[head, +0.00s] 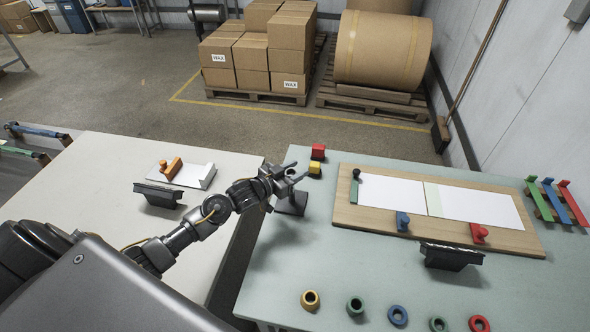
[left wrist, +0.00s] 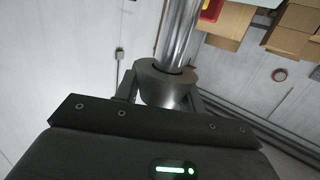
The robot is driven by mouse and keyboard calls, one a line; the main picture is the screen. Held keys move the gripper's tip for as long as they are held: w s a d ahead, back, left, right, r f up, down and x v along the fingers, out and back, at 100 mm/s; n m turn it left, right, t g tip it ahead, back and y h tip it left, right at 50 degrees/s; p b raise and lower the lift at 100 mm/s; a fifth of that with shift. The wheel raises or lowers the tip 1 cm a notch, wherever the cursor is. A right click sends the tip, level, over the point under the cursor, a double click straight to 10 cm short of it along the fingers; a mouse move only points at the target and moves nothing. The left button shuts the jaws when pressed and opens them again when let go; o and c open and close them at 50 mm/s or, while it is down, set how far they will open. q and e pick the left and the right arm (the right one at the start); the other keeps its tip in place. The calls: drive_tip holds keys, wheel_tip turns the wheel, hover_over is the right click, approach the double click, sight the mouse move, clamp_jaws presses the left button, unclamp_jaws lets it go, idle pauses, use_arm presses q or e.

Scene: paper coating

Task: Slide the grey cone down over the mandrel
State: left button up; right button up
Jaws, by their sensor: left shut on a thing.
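My left gripper (head: 288,178) is at the left edge of the pale green table in the head view. In the left wrist view its two fingers are shut on the grey cone (left wrist: 152,84), one on each side. The shiny metal mandrel (left wrist: 178,35) runs up from the cone's open end, and its end appears to be inside the opening. How far the cone sits along the mandrel is hidden. In the head view a dark grey block (head: 292,204) stands just below the gripper; cone and mandrel are hard to make out there. My right gripper is not in view.
A wooden board (head: 345,213) with white sheets lies to the right. A black bracket (head: 450,256) stands before the board.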

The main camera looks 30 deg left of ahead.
use_arm(q)
drive_tip(key=shift+f, duration=0.5)
drive_tip(key=o, duration=1.1)
drive_tip(key=b+v, duration=0.3)
drive_tip(key=v, duration=0.8)
